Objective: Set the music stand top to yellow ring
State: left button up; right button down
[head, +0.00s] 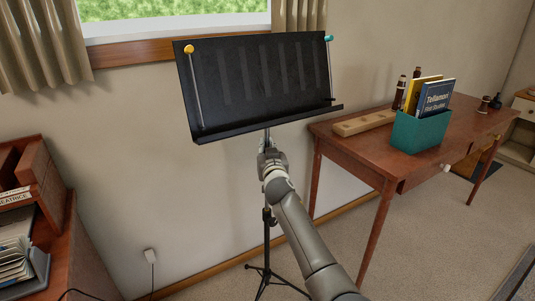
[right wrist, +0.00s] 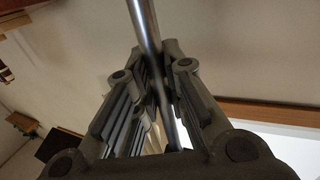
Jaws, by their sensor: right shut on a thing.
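The music stand top (head: 262,80) is a black slotted desk, tilted back, with a ledge along its lower edge. A yellow knob (head: 189,49) sits at its upper left corner and a teal knob (head: 329,38) at its upper right. My right gripper (head: 267,152) is shut on the stand's thin metal tube just below the desk. In the right wrist view the bright tube (right wrist: 143,25) passes between the fingers (right wrist: 160,62). My arm and gripper hide part of the pole, and I cannot make out a yellow ring on it. My left gripper is out of view.
The stand's black tripod legs (head: 268,275) rest on the carpet. A wooden desk (head: 384,168) to the right holds a teal box (head: 420,131) with books and a wooden block (head: 365,123). A brown cabinet (head: 65,243) stands at left. A curtained window is behind.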

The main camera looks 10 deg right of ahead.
jog(key=shift+r, duration=0.65)
jog(key=c, duration=1.5)
grip_release()
jog(key=shift+o, duration=0.2)
jog(key=shift+f, duration=0.25)
jog(key=shift+f, duration=0.1)
jog(key=shift+s, duration=0.1)
jog(key=s, duration=1.1)
jog(key=shift+s+a, duration=0.25)
jog(key=shift+s, duration=0.15)
